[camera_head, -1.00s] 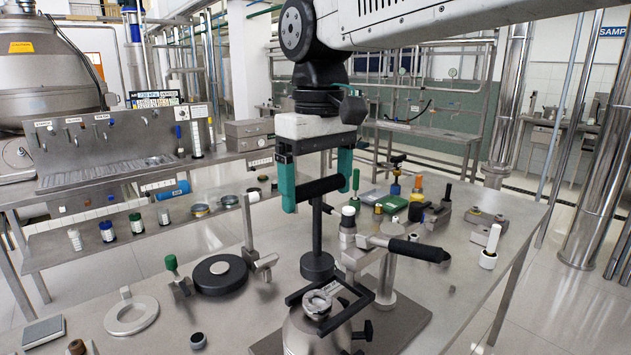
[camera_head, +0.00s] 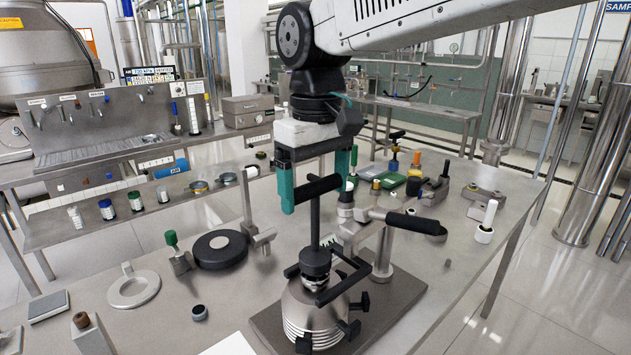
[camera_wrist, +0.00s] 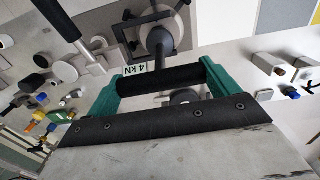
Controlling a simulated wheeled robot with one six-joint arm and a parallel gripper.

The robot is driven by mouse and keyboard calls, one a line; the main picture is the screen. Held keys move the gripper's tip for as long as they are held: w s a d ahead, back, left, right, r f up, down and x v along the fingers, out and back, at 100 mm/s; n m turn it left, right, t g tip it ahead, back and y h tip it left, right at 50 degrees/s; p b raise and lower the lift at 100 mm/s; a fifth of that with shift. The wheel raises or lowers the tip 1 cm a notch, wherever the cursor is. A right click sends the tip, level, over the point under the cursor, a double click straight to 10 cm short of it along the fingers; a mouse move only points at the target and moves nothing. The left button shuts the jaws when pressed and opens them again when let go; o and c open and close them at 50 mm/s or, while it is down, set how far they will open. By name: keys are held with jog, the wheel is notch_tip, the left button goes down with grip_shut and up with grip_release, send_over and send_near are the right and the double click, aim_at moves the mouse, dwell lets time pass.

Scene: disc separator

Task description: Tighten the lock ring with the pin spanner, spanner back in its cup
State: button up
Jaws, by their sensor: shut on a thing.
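My gripper (camera_head: 316,188), with green fingers, is shut on the black crossbar handle of a T-shaped pin spanner (camera_head: 315,228). The spanner stands upright, and its round dark head is at the top centre of the ribbed steel bowl (camera_head: 313,312). The head looks to be on or just above the bright fitting there; exact contact and pin engagement cannot be told. The lock ring is mostly hidden under the head. The wrist view shows the handle (camera_wrist: 160,79) between the fingers and the shaft running to the bowl. I cannot identify the spanner's cup.
A black square frame (camera_head: 343,284) surrounds the bowl top. Close right stands a steel post with a black-handled lever (camera_head: 413,222). A black disc (camera_head: 220,248), a green-handled piece (camera_head: 172,239) and a pale ring (camera_head: 133,289) lie left. The right table front is clear.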

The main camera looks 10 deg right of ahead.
jog(key=n, duration=0.5)
jog(key=shift+n, duration=0.3)
jog(key=n, duration=0.4)
jog(key=shift+n, duration=0.4)
jog(key=shift+f, duration=0.8)
jog(key=shift+f, duration=0.55)
